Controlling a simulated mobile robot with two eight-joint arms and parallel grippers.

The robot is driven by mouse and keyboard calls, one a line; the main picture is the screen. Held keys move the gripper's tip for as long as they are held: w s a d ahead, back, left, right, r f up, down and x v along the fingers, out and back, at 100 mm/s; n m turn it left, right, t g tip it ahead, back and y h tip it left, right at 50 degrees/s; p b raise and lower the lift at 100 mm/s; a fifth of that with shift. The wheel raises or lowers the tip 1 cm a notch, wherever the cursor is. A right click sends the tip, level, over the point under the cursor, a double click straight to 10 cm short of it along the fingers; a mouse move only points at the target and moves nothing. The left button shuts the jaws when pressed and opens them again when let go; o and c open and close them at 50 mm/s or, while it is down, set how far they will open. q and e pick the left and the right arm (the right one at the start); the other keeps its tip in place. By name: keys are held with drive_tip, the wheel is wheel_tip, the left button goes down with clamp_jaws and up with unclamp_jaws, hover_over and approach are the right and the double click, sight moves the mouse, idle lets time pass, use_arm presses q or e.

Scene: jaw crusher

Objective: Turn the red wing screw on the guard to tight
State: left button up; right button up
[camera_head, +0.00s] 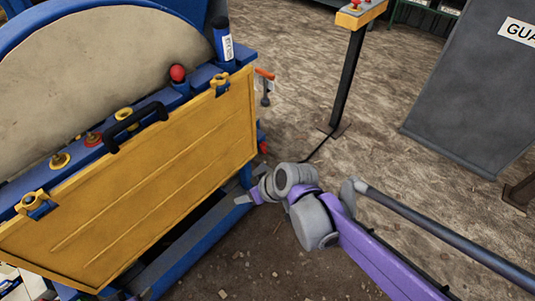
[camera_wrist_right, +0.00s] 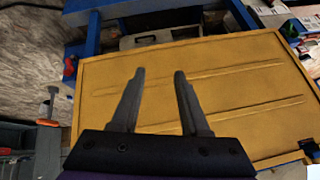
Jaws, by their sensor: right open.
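The yellow guard panel (camera_head: 150,165) stands upright against the blue machine frame. My right gripper (camera_head: 243,196) is low beside the guard's right lower corner, well away from the red knob. In the right wrist view my right gripper (camera_wrist_right: 158,74) is open and empty, its fingers in front of the yellow guard (camera_wrist_right: 235,85). The red knob is not clearly visible there. My left gripper is not in view.
A black handle (camera_head: 135,122) and yellow latches (camera_head: 220,82) are along the guard's top. A control post (camera_head: 348,75) stands on open dirt floor.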

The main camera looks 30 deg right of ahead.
drive_tip(key=w+d+f+n+t+y+b, duration=0.1)
drive_tip(key=w+d+f+t+y+b, duration=0.25)
drive_tip(key=w+f, duration=0.5)
drive_tip(key=n+t+h+b, duration=0.1)
drive_tip(key=t+b, duration=0.7)
drive_tip(key=b, duration=0.2)
approach(266, 146)
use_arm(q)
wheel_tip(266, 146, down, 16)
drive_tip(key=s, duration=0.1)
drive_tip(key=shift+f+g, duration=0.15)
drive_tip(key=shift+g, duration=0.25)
use_arm(e)
drive_tip(key=shift+g, duration=0.25)
drive_tip(key=x, duration=0.9)
drive_tip(key=shift+w+d, duration=0.15)
drive_tip(key=shift+w, duration=0.15)
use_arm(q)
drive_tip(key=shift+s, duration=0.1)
use_arm(e)
clamp_jaws()
